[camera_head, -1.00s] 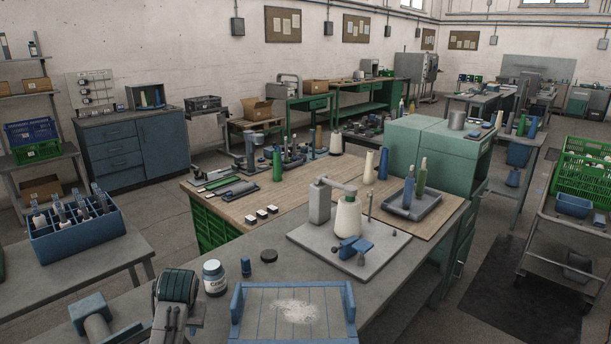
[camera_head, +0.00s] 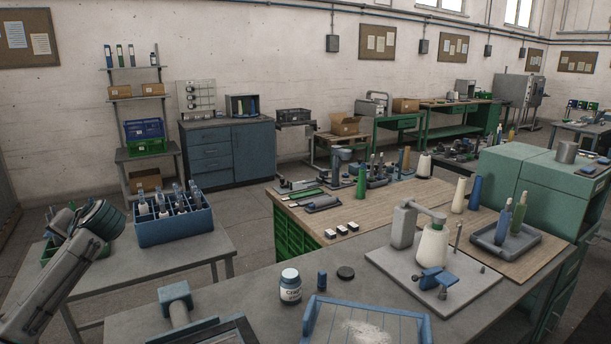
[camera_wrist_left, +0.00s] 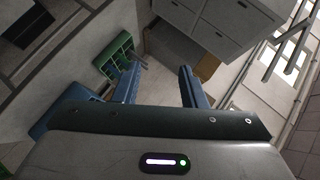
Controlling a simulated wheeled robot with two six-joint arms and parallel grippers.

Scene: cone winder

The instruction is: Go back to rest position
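My left arm (camera_head: 42,275) comes in from the lower left in the head view, raised in front of the small grey side table. Its fingers are not clear there. In the left wrist view my left gripper (camera_wrist_left: 158,70) shows two blue fingers well apart with nothing between them. It is open and empty, above the floor. My right gripper is in neither view.
The side table holds a blue divided crate (camera_head: 175,225) with several bottles. A white jar (camera_head: 290,286), a blue tray (camera_head: 365,325) and a cone winder (camera_head: 432,245) are on the grey bench. Floor lies between table and cabinet (camera_head: 228,150).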

